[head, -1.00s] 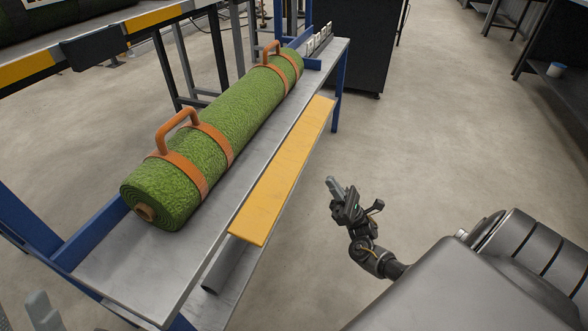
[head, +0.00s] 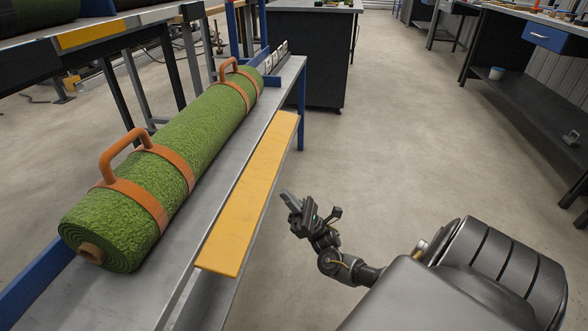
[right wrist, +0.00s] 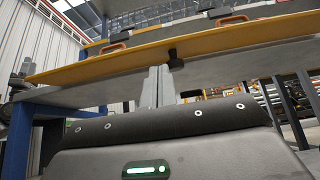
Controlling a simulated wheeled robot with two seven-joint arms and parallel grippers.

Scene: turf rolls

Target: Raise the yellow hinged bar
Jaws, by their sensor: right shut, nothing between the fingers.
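The yellow hinged bar (head: 252,190) is a long flat plate along the right edge of the metal bench, lying out sideways, roughly flat. In the right wrist view the bar (right wrist: 110,68) crosses the upper picture, seen from low down, with a small dark block (right wrist: 176,60) near its middle. My right gripper (head: 288,197) is shut and empty, to the right of the bar and apart from it in the head view. Its fingers (right wrist: 161,84) point up toward the bar in the wrist view; I cannot tell the exact gap.
A green turf roll (head: 165,165) with orange straps and handles lies on the metal bench (head: 150,285). Another rack with a yellow-and-black edge (head: 90,36) stands at the left. A dark cabinet (head: 305,60) is behind. The floor right of the bench is open.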

